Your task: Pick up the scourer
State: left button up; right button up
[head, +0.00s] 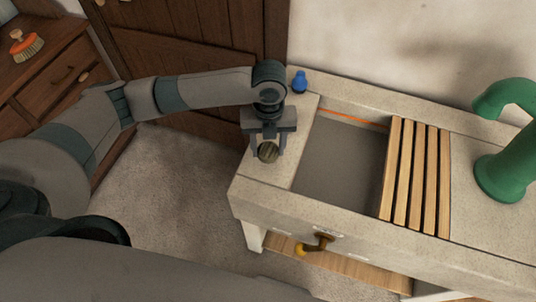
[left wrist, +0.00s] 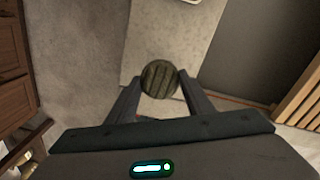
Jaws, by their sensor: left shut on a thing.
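The scourer (head: 268,152) is a small round, dark olive pad with a ridged face. My left gripper (head: 267,146) is shut on it, with one finger on each side, over the left end of the stone sink counter (head: 264,187). In the left wrist view the scourer (left wrist: 160,78) sits between the two fingertips (left wrist: 160,84). I cannot tell whether its underside touches the counter. My right gripper is not in view.
A sunken basin (head: 341,160) lies right of the scourer, with wooden slats (head: 416,178) and a green tap (head: 506,160) beyond. A blue bottle (head: 299,82) stands near the back wall. A brush (head: 26,45) lies far left.

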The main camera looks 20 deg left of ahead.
pick_arm(q)
jog(key=w+d+r+b, duration=0.3)
jog(key=w+d+r, duration=0.3)
jog(key=d, duration=0.3)
jog(key=shift+w+d+r+b, duration=0.25)
jog(key=shift+d+r+b, duration=0.05)
jog(key=shift+d+r, duration=0.1)
